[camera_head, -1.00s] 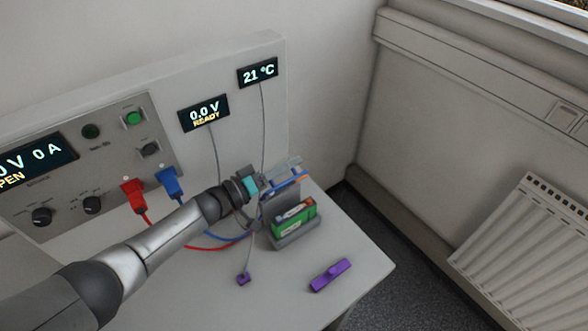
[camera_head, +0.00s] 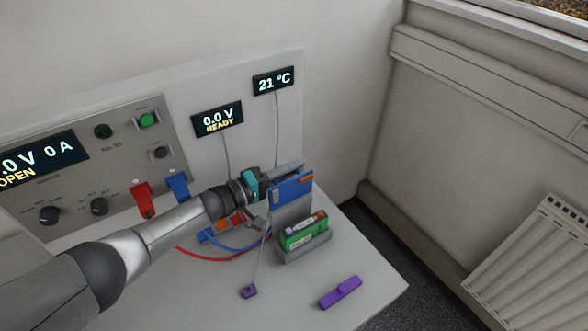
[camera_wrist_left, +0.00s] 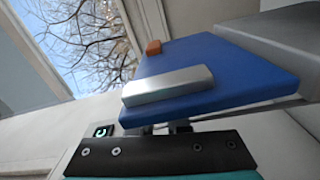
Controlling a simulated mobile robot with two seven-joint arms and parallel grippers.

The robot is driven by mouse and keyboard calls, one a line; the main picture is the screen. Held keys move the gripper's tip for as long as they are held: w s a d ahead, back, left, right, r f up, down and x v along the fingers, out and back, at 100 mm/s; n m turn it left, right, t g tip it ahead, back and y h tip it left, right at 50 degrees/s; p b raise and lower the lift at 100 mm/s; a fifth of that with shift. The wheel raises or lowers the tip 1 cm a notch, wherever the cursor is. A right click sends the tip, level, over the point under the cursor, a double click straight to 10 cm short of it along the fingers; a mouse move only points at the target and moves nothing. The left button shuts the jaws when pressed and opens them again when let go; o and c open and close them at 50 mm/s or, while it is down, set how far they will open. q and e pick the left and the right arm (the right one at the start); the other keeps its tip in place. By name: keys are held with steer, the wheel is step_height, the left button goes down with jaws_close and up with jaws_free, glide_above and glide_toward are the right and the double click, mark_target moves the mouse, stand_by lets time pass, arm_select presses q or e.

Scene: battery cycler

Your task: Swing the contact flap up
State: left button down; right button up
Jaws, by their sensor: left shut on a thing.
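The contact flap is a blue plate (camera_head: 291,190) with a small orange-brown block at its corner. It stands steeply above the grey holder (camera_head: 307,252), its blue face towards the head camera. A green battery (camera_head: 303,237) sits in the holder below. My left gripper (camera_head: 276,177) is shut on the flap from the left; its fingertips are partly hidden behind the plate in the head view. In the left wrist view, the blue flap (camera_wrist_left: 225,62) fills the middle, with a silver bar lying across its near edge. My right gripper is not in view.
A purple piece (camera_head: 340,292) lies at the table's front right, and a small purple clip (camera_head: 249,291) on a cable lies left of it. Red and blue leads run under my left arm from the red plug (camera_head: 143,199) and blue plug (camera_head: 178,187). The panel stands behind.

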arm_select(q)
steer(key=shift+f, duration=0.1)
steer(key=c, duration=0.9)
jaws_free()
steer(key=shift+a, duration=0.1)
steer(key=v, duration=0.7)
steer(key=shift+s+a+p, duration=0.1)
steer(key=shift+s+p, duration=0.1)
steer(key=shift+p, duration=0.15)
